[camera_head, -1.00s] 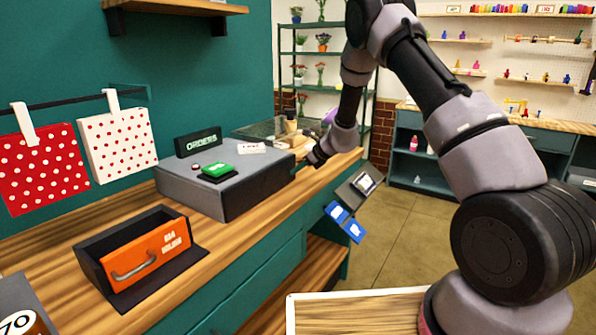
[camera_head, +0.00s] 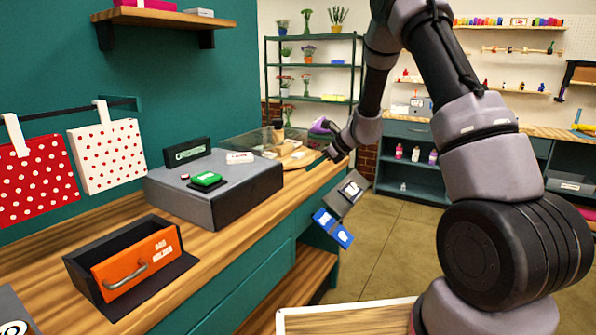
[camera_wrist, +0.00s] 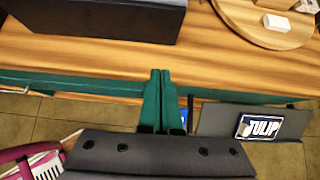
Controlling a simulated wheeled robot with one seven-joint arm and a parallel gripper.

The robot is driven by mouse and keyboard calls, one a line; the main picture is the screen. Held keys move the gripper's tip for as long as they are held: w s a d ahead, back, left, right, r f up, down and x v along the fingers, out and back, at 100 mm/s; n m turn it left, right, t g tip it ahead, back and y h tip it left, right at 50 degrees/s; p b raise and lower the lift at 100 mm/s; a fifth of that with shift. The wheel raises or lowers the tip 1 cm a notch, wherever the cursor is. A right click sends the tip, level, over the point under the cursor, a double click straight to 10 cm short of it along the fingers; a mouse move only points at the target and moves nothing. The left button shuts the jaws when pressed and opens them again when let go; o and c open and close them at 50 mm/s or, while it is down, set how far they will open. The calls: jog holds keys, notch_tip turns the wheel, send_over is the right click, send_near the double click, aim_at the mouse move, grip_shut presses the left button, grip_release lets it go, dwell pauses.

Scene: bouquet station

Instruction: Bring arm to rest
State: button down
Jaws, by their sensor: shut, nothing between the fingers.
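My arm rises at the right of the head view and bends down, its end over the front edge of the wooden counter (camera_head: 225,232). My gripper (camera_head: 317,163) points down and left, beyond the grey box's right end. In the wrist view my gripper (camera_wrist: 160,74) shows as two teal fingers side by side and touching, with nothing held. The fingertips overlap the counter's front edge in that view; I cannot tell their height above it.
A grey box (camera_head: 228,196) carries an orders sign (camera_head: 187,152). An orange-fronted holder (camera_head: 136,264) stands nearer. A tulip-labelled panel (camera_wrist: 262,122) hangs off the counter front close to my fingers. A round wooden board (camera_wrist: 255,22) lies behind. The floor (camera_head: 395,240) to the right is clear.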

jog(key=s+d+r+n, duration=0.3)
jog(key=s+r+n, duration=0.8)
jog(key=s+r, duration=0.9)
jog(key=s+d+r+n+h, duration=0.2)
jog(key=s+n, duration=0.1)
jog(key=s, duration=0.3)
jog(key=s+d+r+n+t+h, duration=0.1)
jog(key=s+d+r+n+h, duration=0.1)
jog(key=s, duration=0.4)
jog(key=s+d+r+n+h, duration=0.1)
jog(key=s+d+r+n, duration=0.1)
jog(key=s+d+n, duration=0.2)
jog(key=shift+s+r+n+t+h, duration=0.3)
jog(key=shift+s+r+n+h, duration=0.1)
jog(key=shift+s, duration=0.55)
